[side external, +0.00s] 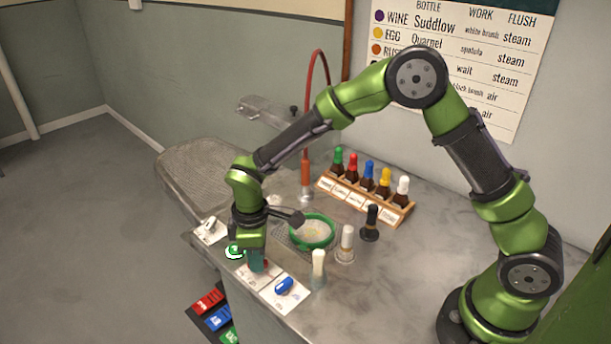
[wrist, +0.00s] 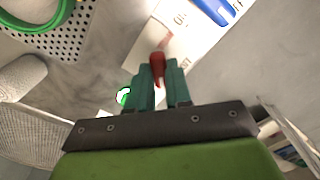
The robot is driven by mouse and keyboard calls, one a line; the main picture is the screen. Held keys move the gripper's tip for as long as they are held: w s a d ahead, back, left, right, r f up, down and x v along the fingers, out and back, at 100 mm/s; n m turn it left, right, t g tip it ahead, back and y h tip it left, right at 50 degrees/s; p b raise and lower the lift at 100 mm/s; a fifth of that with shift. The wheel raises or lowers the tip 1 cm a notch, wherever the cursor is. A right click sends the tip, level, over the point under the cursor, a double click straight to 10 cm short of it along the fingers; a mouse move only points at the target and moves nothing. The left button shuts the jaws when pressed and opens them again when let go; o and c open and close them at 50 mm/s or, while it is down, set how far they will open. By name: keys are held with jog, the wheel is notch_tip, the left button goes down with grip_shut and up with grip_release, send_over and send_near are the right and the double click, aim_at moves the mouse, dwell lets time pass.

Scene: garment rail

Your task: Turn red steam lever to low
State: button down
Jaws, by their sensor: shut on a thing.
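The red steam lever (wrist: 157,66) shows in the wrist view between the two teal fingers of my gripper (wrist: 160,82), which are shut on it. Its handle points up in that view, over a white label plate (wrist: 165,38). In the side view my gripper (side external: 257,264) is down at the front edge of the counter, over the plate. There, most of the red lever is hidden by the fingers. The lettering on the plate is too partial to read, so I cannot tell which setting the lever points at.
A blue lever (side external: 284,286) sits on a plate right of my gripper, and a green-and-white button (side external: 234,252) lies to the left. A green-rimmed bowl (side external: 312,232), upright brushes (side external: 346,243) and a bottle rack (side external: 365,198) stand behind. Bare counter (side external: 430,250) lies to the right.

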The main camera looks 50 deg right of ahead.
jog(key=shift+r, duration=0.1)
jog(key=c, duration=1)
grip_release()
jog(key=shift+c, duration=0.2)
notch_tip(320, 180, up, 17)
jog(key=s+d+r+m+t+y, duration=0.1)
jog(key=s+d+r+m+t, duration=0.1)
jog(key=s+d+m, duration=0.4)
jog(key=s+d+r+m+t+y, duration=0.1)
jog(key=s+d+r+m+t, duration=0.2)
jog(key=s, duration=0.9)
jog(key=d+m+t, duration=0.2)
jog(key=d+m, duration=0.2)
jog(key=d, duration=0.1)
jog(key=shift+s+d, duration=0.15)
jog(key=shift+s, duration=0.05)
